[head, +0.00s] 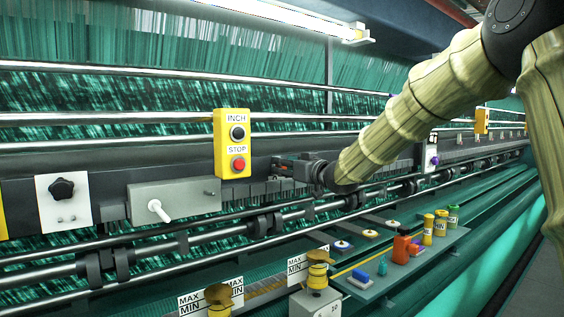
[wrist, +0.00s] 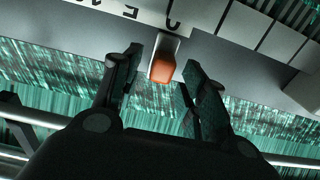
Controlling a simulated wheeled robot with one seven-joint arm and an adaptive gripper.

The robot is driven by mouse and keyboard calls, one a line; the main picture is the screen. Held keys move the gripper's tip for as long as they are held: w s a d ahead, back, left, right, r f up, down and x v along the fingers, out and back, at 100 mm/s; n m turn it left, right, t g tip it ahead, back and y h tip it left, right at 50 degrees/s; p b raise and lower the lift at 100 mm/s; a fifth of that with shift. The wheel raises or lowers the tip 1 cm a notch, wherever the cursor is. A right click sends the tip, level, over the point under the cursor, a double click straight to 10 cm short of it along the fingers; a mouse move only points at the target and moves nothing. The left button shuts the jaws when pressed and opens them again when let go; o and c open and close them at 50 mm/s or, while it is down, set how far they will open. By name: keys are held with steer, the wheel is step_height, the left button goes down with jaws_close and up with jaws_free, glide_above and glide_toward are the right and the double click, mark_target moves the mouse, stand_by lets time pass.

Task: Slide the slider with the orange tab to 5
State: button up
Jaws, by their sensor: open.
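The slider's orange tab (wrist: 162,71) shows in the wrist view, below the edge of a pale scale plate (wrist: 100,14). My gripper (wrist: 161,66) is open, with one finger on each side of the tab. Gaps show between the tab and both fingers. The scale's figures appear turned round and partly cut off, so I cannot read the slider's setting for sure. In the head view my gripper (head: 292,166) is at the dark machine rail, right of the yellow INCH/STOP box (head: 233,160). The tab cannot be made out there.
A grey box with a white lever (head: 185,198) and a white plate with a black knob (head: 64,200) are left of my gripper. Steel bars (head: 230,228) run below it. A shelf with small coloured parts (head: 385,283) stands lower right. Green netting hangs behind.

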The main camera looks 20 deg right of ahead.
steer(key=shift+p+x, duration=0.3)
steer(key=shift+x, duration=0.8)
jaws_close()
